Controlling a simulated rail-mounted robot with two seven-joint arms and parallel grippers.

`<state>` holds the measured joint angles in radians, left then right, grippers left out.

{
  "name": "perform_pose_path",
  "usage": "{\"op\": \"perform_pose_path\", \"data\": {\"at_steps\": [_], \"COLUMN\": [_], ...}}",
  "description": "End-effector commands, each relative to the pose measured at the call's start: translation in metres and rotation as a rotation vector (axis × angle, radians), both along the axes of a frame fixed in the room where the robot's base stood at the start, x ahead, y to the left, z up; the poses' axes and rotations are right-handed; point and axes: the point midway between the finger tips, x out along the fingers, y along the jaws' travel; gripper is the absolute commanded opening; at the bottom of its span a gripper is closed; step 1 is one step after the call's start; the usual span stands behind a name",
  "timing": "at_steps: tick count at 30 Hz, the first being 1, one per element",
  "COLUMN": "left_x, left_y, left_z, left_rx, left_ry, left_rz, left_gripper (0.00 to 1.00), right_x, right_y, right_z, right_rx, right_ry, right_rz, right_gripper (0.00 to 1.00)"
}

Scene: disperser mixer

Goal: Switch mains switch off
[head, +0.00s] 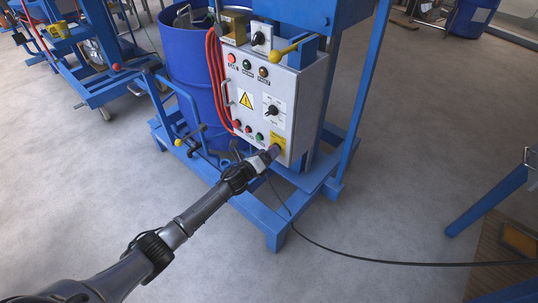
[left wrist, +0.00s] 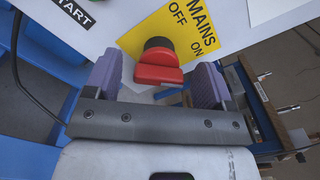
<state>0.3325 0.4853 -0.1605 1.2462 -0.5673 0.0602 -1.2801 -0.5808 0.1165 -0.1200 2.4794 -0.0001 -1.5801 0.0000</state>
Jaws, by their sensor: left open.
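The mains switch is a red rotary knob (left wrist: 158,68) on a dark round base, set on a yellow plate (left wrist: 197,28) marked MAINS, OFF and ON. In the head view its yellow plate (head: 278,141) is at the lower right of the grey control box, with the knob mostly hidden by my gripper. My left gripper (head: 271,153) is at this plate. In the left wrist view its two purple fingers (left wrist: 156,80) are open, one on either side of the red knob. I cannot tell whether they touch it. My right gripper is not in view.
The control box (head: 262,88) carries several buttons, a black selector and a warning sign. A blue drum (head: 192,70) stands behind it on the left. The blue frame (head: 275,230) surrounds the base. A black cable (head: 400,262) runs across the floor to the right.

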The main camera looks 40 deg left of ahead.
Motion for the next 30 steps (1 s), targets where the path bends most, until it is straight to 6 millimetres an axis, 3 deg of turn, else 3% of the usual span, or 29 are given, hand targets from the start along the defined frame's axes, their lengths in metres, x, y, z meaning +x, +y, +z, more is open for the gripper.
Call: {"op": "perform_pose_path", "data": {"at_steps": [14,30], "left_x": [0.0079,0.0077], "left_y": [-0.0002,-0.0002], "left_z": [0.0002,0.0001], "left_rx": [0.0,0.0], "left_ry": [0.0,0.0], "left_rz": [0.0,0.0], "left_gripper": [0.77,0.27], "right_x": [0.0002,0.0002], "right_y": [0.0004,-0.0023], "right_z": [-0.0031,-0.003], "right_rx": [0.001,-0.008], "right_ry": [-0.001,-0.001], "right_rz": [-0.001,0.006], "right_gripper": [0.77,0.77]}}
